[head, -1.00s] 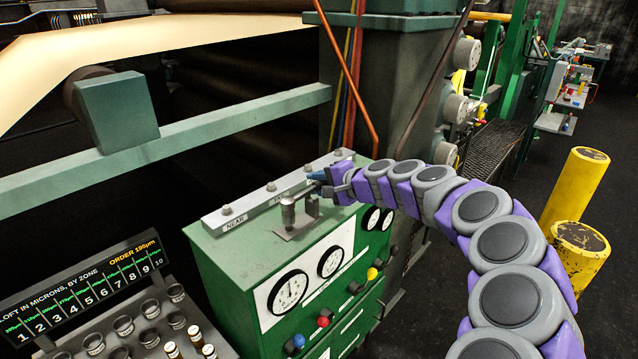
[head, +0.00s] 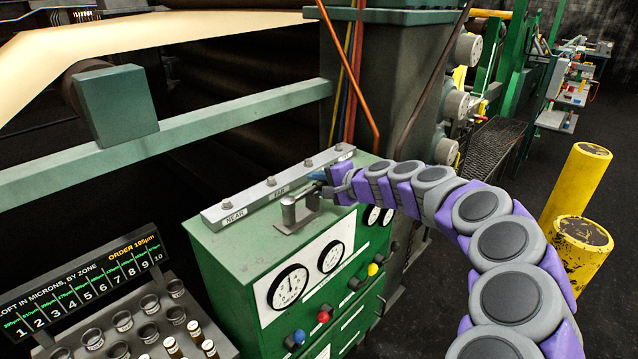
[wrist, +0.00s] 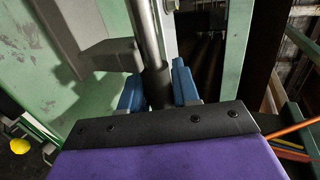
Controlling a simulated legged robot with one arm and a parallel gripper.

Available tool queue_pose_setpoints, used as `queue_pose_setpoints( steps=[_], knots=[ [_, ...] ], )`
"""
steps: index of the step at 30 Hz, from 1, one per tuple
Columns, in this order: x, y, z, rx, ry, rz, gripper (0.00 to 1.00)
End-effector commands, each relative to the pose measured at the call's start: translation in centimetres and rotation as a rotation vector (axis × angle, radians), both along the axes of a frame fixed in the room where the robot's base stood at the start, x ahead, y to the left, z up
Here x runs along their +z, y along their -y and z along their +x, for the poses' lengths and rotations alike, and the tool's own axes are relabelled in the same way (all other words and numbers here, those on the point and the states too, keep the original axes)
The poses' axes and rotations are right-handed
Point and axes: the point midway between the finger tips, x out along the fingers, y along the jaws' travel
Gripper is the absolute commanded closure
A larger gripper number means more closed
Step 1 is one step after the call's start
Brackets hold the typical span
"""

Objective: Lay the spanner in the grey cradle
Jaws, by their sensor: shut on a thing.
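The spanner (head: 288,208) is a dark grey metal tool with a thick round end at the left of its handle. In the wrist view its bar (wrist: 154,70) runs between my blue fingertips. My gripper (head: 320,176) is shut on it, above the top of the green cabinet. The grey cradle (head: 312,198) stands on that top directly by the spanner, with a flat base plate and an upright. A grey block left of the bar in the wrist view (wrist: 100,58) looks like part of the cradle. I cannot tell whether the spanner touches the cradle.
The green cabinet (head: 225,250) has gauges and coloured knobs on its front. A bolted grey rail (head: 255,198) runs along its back edge. A rack of dark cups (head: 135,325) is at the lower left. Yellow bollards (head: 580,190) stand at the right.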

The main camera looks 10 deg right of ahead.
Motion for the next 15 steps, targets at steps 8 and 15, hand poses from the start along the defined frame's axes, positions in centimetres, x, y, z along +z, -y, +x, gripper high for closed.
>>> queue_pose_setpoints(
  steps=[8,15],
  knots=[
    [-0.52,0.00,0.00,0.000,0.001,0.001,1.00],
    [-0.64,0.00,0.01,0.000,0.000,0.000,1.00]
  ],
)
